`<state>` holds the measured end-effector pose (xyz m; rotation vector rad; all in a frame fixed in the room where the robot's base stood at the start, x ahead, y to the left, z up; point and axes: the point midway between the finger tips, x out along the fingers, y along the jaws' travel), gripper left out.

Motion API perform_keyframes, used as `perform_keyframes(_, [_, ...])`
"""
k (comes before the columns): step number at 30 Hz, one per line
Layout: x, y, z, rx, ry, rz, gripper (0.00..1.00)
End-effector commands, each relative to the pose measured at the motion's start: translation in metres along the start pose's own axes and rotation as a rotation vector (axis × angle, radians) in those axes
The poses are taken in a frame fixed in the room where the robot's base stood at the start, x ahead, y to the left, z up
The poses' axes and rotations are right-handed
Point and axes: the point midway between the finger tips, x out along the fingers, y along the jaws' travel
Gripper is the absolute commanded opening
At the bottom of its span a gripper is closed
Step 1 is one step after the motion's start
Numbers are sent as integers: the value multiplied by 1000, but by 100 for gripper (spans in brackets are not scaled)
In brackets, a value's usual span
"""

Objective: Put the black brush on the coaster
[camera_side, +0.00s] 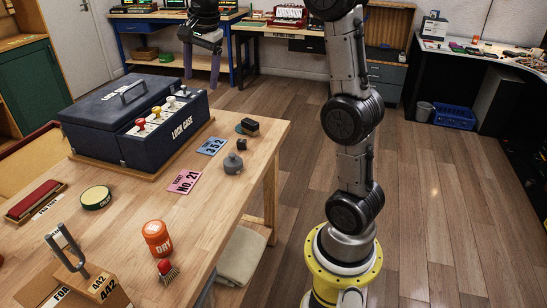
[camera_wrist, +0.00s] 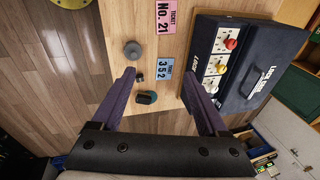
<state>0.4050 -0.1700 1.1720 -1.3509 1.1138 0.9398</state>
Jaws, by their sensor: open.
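A small black block, which looks like the black brush (camera_side: 250,125), lies at the table's far right corner, beside or partly over a dark teal disc (camera_side: 240,129); I cannot tell which. In the wrist view the black brush (camera_wrist: 143,98) and teal disc (camera_wrist: 153,95) show between my fingers, nearer the left one. A round green-rimmed piece with a pale top (camera_side: 96,197) lies at the table's left; which disc is the coaster is unclear. My gripper (camera_side: 201,84) is open and empty, raised beyond the table's far edge. Its purple fingers also show in the wrist view (camera_wrist: 158,72).
A large blue lock case (camera_side: 110,105) stands left of the black brush. A grey weight-like object (camera_side: 233,163), a blue ticket (camera_side: 211,146) and a pink ticket (camera_side: 184,182) lie nearby.

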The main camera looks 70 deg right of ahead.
Motion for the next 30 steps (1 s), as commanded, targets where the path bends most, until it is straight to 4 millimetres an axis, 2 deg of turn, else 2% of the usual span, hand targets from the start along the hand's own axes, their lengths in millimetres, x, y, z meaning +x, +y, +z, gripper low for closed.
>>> perform_keyframes(1, [-12, 16, 21, -116, -1, -21, 77])
perform_keyframes(3, [-23, 38, 44, -279, -1, -47, 77])
perform_keyframes(9, [-38, 111, 101, -739, 15, -125, 77])
perform_keyframes(15, [-28, 190, 140, -1183, 51, -204, 77])
perform_keyframes(18, [-17, 222, 151, -1361, 72, -235, 77])
perform_keyframes(21, [-7, 244, 158, -1487, 90, -258, 77])
perform_keyframes(24, [-1, 256, 161, -1560, 102, -271, 77])
perform_keyframes(30, [2, 260, 162, -1590, 106, -275, 77])
